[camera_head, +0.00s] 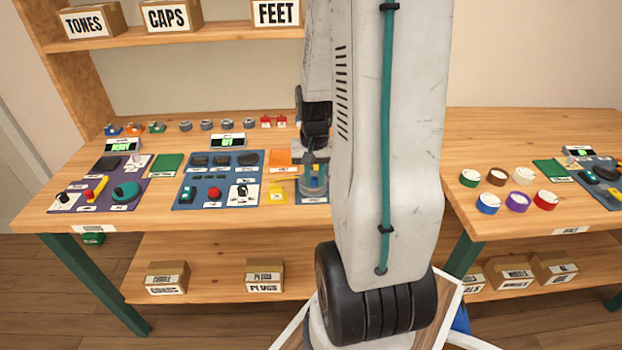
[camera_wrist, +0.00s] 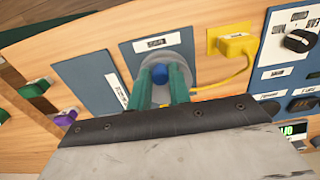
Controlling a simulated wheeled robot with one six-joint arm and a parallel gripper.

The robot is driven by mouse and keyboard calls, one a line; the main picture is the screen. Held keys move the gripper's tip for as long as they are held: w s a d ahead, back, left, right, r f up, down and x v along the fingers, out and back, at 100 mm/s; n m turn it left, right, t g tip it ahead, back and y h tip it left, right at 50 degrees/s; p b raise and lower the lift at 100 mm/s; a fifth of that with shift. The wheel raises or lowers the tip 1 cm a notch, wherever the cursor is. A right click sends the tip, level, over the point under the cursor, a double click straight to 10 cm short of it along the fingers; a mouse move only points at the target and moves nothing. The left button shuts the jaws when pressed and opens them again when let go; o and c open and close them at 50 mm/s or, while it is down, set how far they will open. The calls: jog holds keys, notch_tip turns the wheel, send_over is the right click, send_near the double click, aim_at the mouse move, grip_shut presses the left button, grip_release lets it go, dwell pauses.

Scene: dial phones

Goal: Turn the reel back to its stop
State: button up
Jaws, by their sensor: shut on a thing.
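The reel (camera_wrist: 190,68) is a grey disc with a blue knob (camera_wrist: 159,74) in its middle, set on a blue plate (camera_wrist: 127,50) with a white label. A yellow cable runs from the reel to a yellow block (camera_wrist: 236,42). My gripper (camera_wrist: 162,82) has its two green fingers on either side of the knob, shut on it. The fingers and palm hide the reel's near side. In the head view the reel (camera_head: 312,190) sits below my gripper (camera_head: 312,176), partly covered by my arm. I cannot read the reel's turn angle or see its stop.
Left of the reel, a blue panel (camera_head: 218,190) carries switches and a red button. A purple panel (camera_head: 98,192) is farther left. Several coloured round pots (camera_head: 517,201) stand on the right-hand table. Small knobs and parts line the table's back. My arm blocks the middle view.

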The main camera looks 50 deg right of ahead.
aim_at(315, 178)
jog(key=o, duration=0.6)
jog(key=shift+c, duration=0.2)
jog(key=shift+r, duration=4.05)
jog(key=shift+s, duration=0.1)
